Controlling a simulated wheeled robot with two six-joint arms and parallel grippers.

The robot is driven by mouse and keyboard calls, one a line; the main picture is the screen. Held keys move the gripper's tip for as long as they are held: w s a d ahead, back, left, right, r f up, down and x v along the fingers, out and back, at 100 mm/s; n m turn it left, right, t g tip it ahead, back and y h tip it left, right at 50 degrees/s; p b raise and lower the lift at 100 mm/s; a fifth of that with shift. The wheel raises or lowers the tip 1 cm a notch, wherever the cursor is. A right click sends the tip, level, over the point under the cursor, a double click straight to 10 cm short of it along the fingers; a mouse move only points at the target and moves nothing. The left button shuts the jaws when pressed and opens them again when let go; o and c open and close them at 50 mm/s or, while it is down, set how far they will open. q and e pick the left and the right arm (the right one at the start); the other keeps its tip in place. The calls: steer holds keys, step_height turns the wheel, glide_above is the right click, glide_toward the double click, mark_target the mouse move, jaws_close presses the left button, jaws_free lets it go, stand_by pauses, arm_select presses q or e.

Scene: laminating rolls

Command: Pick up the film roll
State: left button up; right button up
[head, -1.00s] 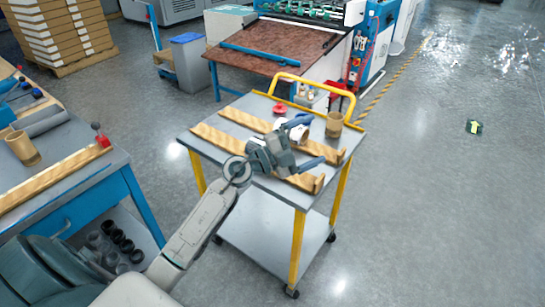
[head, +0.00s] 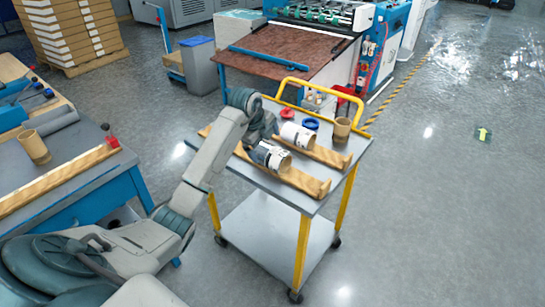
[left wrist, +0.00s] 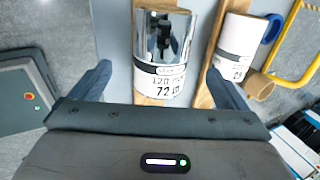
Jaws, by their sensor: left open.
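A silver film roll with a black-and-white label (left wrist: 163,45) lies on the near wooden cradle of the cart; it also shows in the head view (head: 268,155), partly covered by my left wrist. My left gripper (left wrist: 158,70) is open, pointing down over this roll. In the left wrist view its fingers stand on either side of the roll, apart from it. A second, white labelled roll (head: 298,135) lies on the far cradle, right of the gripper in the left wrist view (left wrist: 237,42). My right gripper is not in view.
The grey cart (head: 308,205) has yellow legs and handle. A red ring (head: 287,113), a blue ring (head: 310,123) and a brown cup-like core (head: 342,129) stand toward its back. A blue workbench (head: 95,195) is at left. The floor at right is mostly clear.

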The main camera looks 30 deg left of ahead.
mark_target(271, 149)
arm_select(q)
steer(key=shift+x, duration=1.1)
steer(key=shift+w+f+p, duration=0.3)
steer(key=shift+f+p, duration=0.1)
steer(key=shift+f, duration=0.15)
steer(key=p+x, duration=0.1)
steer(key=x, duration=0.3)
steer(key=shift+w+f, duration=0.1)
steer(key=c, duration=1.3)
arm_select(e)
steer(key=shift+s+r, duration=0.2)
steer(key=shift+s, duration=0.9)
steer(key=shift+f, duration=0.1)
